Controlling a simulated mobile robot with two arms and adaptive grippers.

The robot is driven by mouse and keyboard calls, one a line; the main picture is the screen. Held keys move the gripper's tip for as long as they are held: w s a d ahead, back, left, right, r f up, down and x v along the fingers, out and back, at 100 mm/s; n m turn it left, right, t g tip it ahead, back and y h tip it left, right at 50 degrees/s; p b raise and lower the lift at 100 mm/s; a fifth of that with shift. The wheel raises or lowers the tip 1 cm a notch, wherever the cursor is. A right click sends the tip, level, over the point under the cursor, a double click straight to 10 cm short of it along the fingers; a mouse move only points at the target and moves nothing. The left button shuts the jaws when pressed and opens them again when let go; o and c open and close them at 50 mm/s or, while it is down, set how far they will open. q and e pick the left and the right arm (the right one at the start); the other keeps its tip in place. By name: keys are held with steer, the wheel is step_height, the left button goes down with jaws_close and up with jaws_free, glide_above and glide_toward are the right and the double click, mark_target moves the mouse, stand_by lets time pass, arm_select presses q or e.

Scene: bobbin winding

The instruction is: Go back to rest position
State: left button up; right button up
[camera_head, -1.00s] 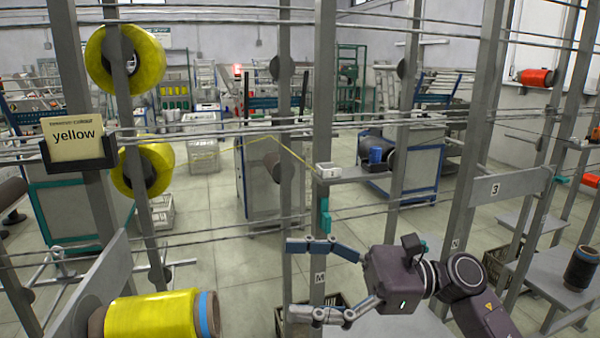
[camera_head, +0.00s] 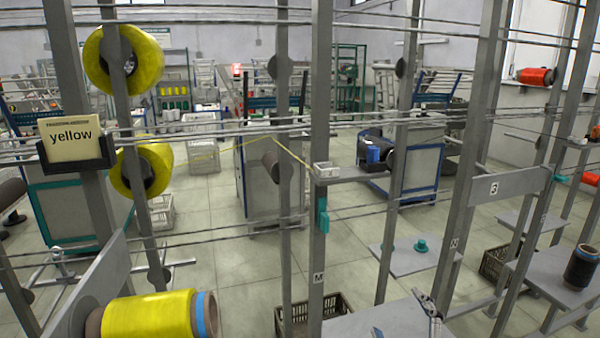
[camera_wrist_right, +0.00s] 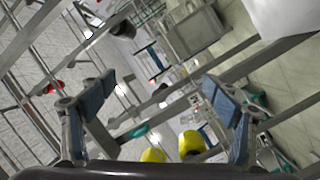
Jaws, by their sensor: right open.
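My right gripper (camera_head: 403,319) shows only by its fingertips at the bottom edge of the head view, right of centre. The right wrist view shows its two blue-padded fingers (camera_wrist_right: 158,100) spread wide with nothing between them. The rest of my right arm is out of the head view. My left gripper is not in view. A large yellow bobbin (camera_head: 148,316) lies on its side at the bottom left, apart from the right gripper. Two more yellow bobbins, an upper one (camera_head: 124,58) and a lower one (camera_head: 158,168), hang on a post.
Upright grey posts (camera_head: 320,110) and horizontal rails cross the view. A "yellow" sign (camera_head: 70,132) stands at left. A dark crate (camera_head: 295,320) sits low at centre. A grey shelf (camera_head: 385,315) lies near the right fingertips. A dark bobbin (camera_head: 581,268) stands at right.

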steer(key=s+d+f+m+g+h, duration=0.15)
steer(key=s+f+m+g, duration=0.5)
steer(key=s+f, duration=0.7)
steer(key=s+f+m+g+y, duration=0.1)
steer(key=s+f+g, duration=0.35)
steer(key=s, duration=0.35)
steer(key=s+f+m+g, duration=0.2)
steer(key=s+f+g, duration=0.1)
steer(key=s+f, duration=0.3)
steer(key=s+a+f+g, duration=0.1)
steer(key=s+f, duration=0.1)
steer(key=f, duration=1)
steer(key=s+f, duration=0.2)
steer(key=f, duration=1.1)
steer(key=s+d+f+g, duration=0.1)
steer(key=s+d+f, duration=0.2)
steer(key=s+f, duration=1.3)
steer(key=shift+s+n, duration=0.45)
steer(key=shift+s, duration=0.05)
